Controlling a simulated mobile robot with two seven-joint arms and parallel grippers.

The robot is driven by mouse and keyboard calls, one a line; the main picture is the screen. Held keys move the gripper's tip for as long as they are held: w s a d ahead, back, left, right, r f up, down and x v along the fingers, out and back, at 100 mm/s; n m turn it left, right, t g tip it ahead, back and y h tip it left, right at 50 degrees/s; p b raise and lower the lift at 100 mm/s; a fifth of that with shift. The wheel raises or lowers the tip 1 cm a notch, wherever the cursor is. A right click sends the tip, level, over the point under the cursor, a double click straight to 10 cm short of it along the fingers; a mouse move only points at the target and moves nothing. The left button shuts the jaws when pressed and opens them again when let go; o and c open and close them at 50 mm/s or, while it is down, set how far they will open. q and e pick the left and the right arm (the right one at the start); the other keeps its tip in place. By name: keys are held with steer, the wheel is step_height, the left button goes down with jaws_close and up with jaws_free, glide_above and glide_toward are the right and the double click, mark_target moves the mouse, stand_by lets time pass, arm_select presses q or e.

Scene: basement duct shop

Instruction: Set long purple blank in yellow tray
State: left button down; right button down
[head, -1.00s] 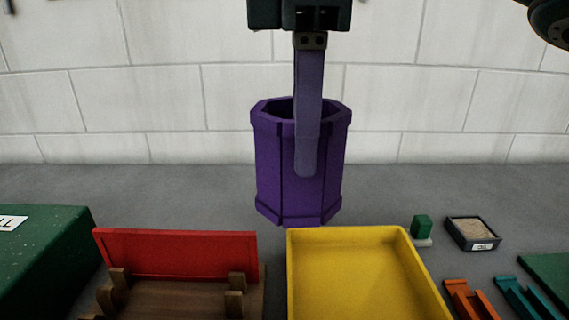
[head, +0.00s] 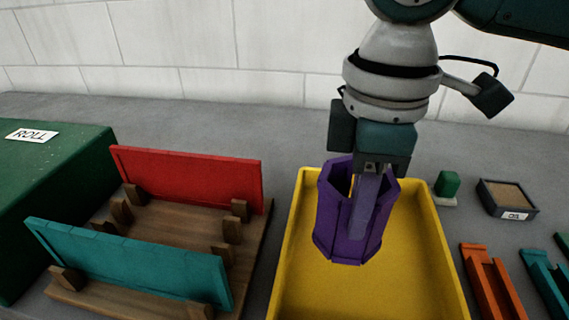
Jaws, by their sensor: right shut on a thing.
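The long purple blank (head: 337,220) is an upright, hollow, many-sided tube with an open top. My right gripper (head: 362,205) points down and is shut on its near wall, one finger showing on the outside. The blank overlaps the back half of the yellow tray (head: 287,255) in the head view. I cannot tell for sure whether its base touches the tray floor or hangs above it. The tray holds nothing else that I can see. My left gripper is not in view.
Left of the tray, a wooden rack (head: 175,222) holds a red panel (head: 190,180) and a teal panel (head: 130,262). A green box (head: 50,180) labelled ROLL stands far left. Right are a green block (head: 447,184), a small dark box (head: 508,198) and an orange channel (head: 490,285).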

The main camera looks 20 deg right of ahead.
mark_target(348, 255)
steer(key=shift+f, duration=2.3)
steer(key=shift+b, duration=0.3)
steer(key=c, duration=1.4)
jaws_free()
steer(key=shift+f, duration=0.15)
steer(key=o, duration=0.5)
